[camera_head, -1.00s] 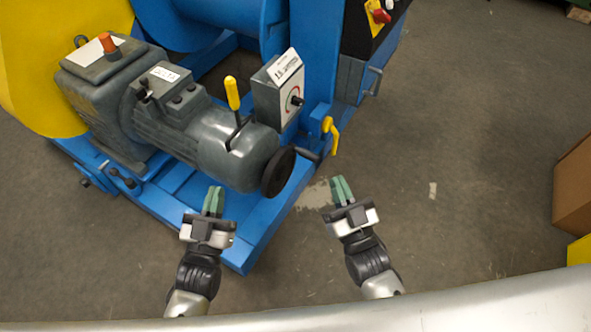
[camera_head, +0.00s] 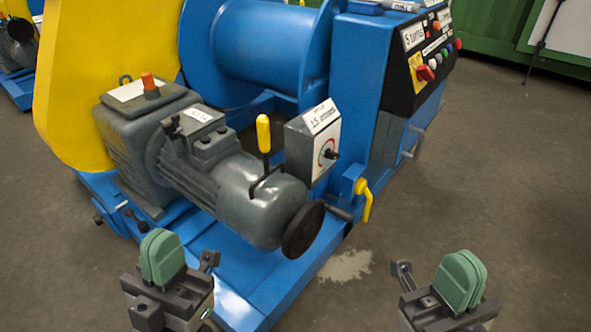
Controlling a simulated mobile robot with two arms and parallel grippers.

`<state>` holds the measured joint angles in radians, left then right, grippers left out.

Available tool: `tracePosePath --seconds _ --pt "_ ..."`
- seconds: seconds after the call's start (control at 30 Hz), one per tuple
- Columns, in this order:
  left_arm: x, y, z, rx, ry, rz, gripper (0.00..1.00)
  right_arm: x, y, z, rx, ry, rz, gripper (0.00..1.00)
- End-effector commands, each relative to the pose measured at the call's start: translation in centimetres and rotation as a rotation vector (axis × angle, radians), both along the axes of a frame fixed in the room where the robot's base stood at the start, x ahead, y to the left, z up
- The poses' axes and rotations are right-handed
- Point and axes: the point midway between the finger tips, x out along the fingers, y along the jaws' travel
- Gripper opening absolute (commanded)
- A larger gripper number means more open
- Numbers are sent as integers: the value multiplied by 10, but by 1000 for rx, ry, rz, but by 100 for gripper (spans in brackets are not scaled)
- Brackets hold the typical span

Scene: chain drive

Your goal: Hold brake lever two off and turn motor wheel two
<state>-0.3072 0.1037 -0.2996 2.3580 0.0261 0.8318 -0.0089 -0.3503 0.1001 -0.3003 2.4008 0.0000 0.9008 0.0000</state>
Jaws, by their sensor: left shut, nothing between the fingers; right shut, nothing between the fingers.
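The grey motor (camera_head: 225,185) lies on the blue base frame. A brake lever with a yellow handle (camera_head: 263,134) stands upright on top of the motor. The black motor wheel (camera_head: 303,229) sits on the motor's right end. My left gripper (camera_head: 161,257) is shut and empty, in front of and below the motor, left of the wheel. My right gripper (camera_head: 460,281) is shut and empty, right of and in front of the wheel. Both are apart from the lever and the wheel. Whether this motor is number two cannot be read.
A grey dial box (camera_head: 313,146) stands behind the wheel. A yellow-handled valve (camera_head: 363,198) juts out right of the wheel. A control panel (camera_head: 428,62) with coloured buttons is at the back right. A yellow guard (camera_head: 95,90) is at the left. The floor at right is clear.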

Motion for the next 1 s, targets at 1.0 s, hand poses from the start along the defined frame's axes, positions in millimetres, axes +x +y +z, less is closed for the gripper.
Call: tracePosePath --seconds 1.0 --pt "437 23 -118 652 1733 -202 0 0 0 0 0 1 0 0"
